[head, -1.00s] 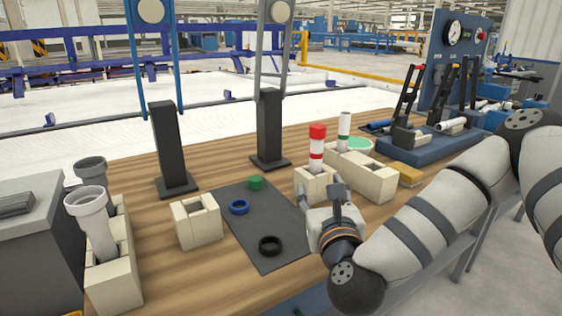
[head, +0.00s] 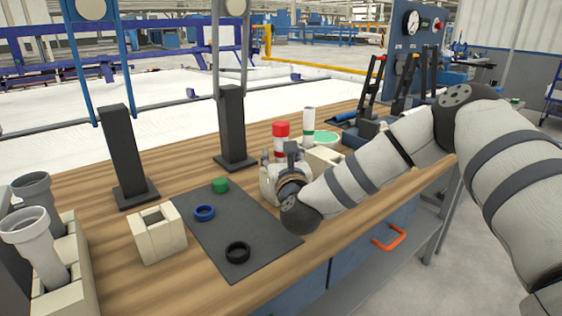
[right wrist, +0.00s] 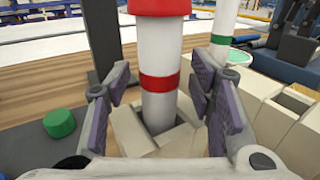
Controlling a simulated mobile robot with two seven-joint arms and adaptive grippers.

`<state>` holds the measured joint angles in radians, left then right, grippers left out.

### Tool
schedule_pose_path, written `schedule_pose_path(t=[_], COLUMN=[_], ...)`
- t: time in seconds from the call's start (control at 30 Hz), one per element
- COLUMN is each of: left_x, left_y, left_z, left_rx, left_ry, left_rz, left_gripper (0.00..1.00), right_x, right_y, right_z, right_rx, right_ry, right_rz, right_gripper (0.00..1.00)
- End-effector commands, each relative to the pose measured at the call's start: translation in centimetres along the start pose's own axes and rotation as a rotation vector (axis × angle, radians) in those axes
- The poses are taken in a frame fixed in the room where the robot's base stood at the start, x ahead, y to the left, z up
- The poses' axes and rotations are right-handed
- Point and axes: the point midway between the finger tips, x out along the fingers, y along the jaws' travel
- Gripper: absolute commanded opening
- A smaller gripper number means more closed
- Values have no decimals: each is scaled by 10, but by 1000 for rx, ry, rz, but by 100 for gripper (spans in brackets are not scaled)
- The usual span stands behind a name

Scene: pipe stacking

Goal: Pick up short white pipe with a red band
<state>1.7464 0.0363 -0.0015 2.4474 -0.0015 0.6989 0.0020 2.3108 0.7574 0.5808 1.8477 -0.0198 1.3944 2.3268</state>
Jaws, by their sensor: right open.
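The short white pipe with a red band (right wrist: 160,60) stands upright in a cream block holder (right wrist: 130,132) in the right wrist view, with a red cap on top. It also shows in the head view (head: 281,144), partly hidden by my right gripper (head: 277,160). In the right wrist view my right gripper (right wrist: 160,103) is open, with one finger on each side of the pipe and gaps between them and it. My left gripper is not in view.
A white pipe with a green band (head: 307,128) stands close on the right. An empty block holder (head: 157,233) and grey pipes (head: 35,245) are on the left. A black post (head: 233,128) stands behind.

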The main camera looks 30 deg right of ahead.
Motion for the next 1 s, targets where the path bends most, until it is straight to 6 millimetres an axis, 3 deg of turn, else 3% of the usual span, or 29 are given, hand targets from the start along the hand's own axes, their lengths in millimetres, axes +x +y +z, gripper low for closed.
schedule_pose_path(t=[0.07,0.27,0.57,0.8,1.0], left_x=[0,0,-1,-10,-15], left_y=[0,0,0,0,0], left_z=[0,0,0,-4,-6], left_rx=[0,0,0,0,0], left_ry=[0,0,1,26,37], left_rz=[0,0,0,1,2], left_gripper=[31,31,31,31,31], right_x=[0,0,0,-1,-1], right_y=[0,0,0,0,0], right_z=[0,0,3,62,96], right_rx=[0,0,0,6,2], right_ry=[0,-1,-2,-10,-5], right_rz=[0,0,0,1,0], right_gripper=[44,0,0,0,0])
